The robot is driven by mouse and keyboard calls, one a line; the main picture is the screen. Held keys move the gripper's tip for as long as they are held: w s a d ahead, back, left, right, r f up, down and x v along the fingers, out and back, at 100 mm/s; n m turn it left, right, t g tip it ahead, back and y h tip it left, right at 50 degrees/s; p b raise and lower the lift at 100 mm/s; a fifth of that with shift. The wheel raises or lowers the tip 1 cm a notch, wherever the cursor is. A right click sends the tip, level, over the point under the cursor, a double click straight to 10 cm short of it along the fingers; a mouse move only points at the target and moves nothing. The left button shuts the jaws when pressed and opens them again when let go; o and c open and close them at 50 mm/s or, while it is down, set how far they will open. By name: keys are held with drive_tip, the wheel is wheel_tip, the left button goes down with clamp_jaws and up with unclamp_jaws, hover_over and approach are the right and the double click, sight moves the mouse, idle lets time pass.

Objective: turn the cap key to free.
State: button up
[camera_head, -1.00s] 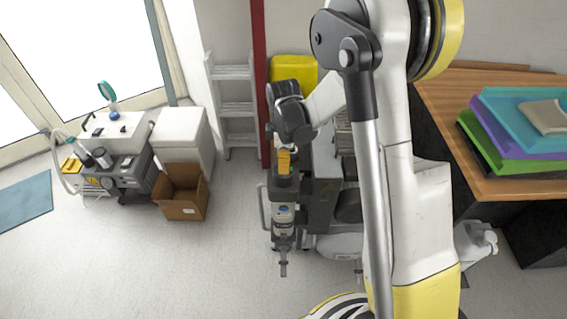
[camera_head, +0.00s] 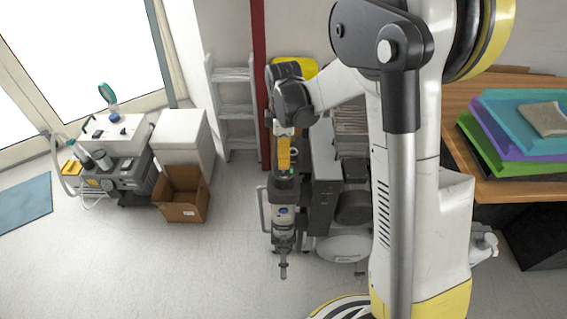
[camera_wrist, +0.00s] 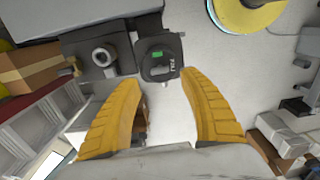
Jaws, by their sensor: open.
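A dark squarish cap (camera_wrist: 160,66) with a bright green patch and small pale lettering shows in the wrist view, just beyond my fingertips. It appears to belong to the dark top of the upright grey unit (camera_head: 284,215) in the head view, where a small green spot also shows. I cannot make out the key's shape or which mark it points to. My gripper (camera_wrist: 162,78) has its two yellow fingers spread and empty, with the cap ahead of the gap. In the head view my gripper (camera_head: 284,166) points down above the unit's top.
A grey block with a round fitting (camera_wrist: 100,57) lies left of the cap. A dark cabinet (camera_head: 324,190) stands right of the unit. A cardboard box (camera_head: 181,212) and white cabinet (camera_head: 180,135) are left. A wooden desk (camera_head: 520,190) is right. The front left floor is clear.

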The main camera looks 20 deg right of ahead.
wheel_tip(320, 180, up, 7)
drive_tip(key=shift+f, duration=0.1)
idle(0.4)
